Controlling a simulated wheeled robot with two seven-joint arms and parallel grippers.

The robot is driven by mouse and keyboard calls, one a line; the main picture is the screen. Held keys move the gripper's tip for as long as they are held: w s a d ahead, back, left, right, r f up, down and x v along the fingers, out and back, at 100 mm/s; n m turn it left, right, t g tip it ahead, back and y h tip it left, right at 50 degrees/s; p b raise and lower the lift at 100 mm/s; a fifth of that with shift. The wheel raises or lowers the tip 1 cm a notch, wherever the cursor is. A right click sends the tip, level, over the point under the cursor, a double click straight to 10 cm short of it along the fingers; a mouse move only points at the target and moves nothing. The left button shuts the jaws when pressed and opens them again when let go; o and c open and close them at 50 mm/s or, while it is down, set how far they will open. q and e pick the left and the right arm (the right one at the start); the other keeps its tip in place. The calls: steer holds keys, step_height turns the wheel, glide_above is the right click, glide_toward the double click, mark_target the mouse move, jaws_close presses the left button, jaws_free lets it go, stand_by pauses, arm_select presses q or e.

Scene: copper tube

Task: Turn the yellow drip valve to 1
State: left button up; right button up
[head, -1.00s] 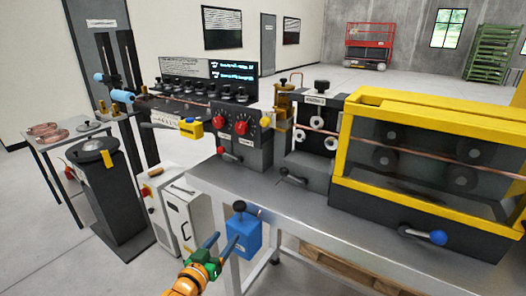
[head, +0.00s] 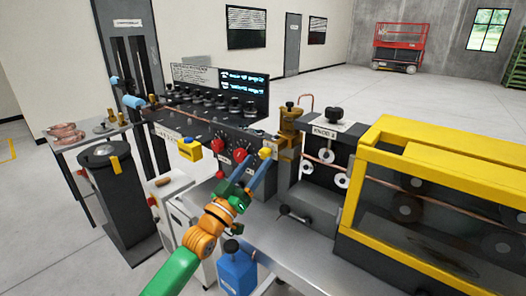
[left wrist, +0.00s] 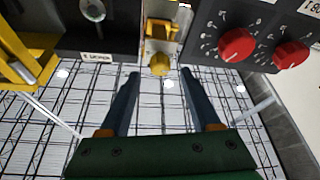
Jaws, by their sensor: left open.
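The yellow drip valve shows as a small round yellow knob (head: 265,152) beside the red-knob panel, in front of a brass-coloured fitting (head: 289,128). In the left wrist view the knob (left wrist: 160,65) sits near the top middle, below a yellow bracket. My left gripper (head: 256,161) is open, its two blue-grey fingers reaching up toward the knob. In the left wrist view the fingertips (left wrist: 159,74) lie on either side of the knob in the picture, with gaps left and right. I cannot tell the remaining depth. No scale number on the valve is readable. My right gripper is not in view.
Two red knobs (head: 218,144) sit on the dark panel beside the valve. A yellow block (head: 190,149) sticks out farther left. A roller unit (head: 324,165) and a yellow-framed guard (head: 425,155) stand to the right. A blue container (head: 237,271) is below my arm.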

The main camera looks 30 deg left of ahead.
mark_target(262, 158)
arm_select(q)
steer(key=shift+w+r, duration=0.45)
steer(key=shift+r, duration=0.1)
steer(key=shift+w+f, duration=0.15)
steer(key=shift+w, duration=0.8)
steer(key=shift+w+f, duration=0.15)
steer(key=shift+w, duration=0.15)
steer(key=shift+s, duration=0.25)
steer(key=c, duration=0.4)
jaws_close()
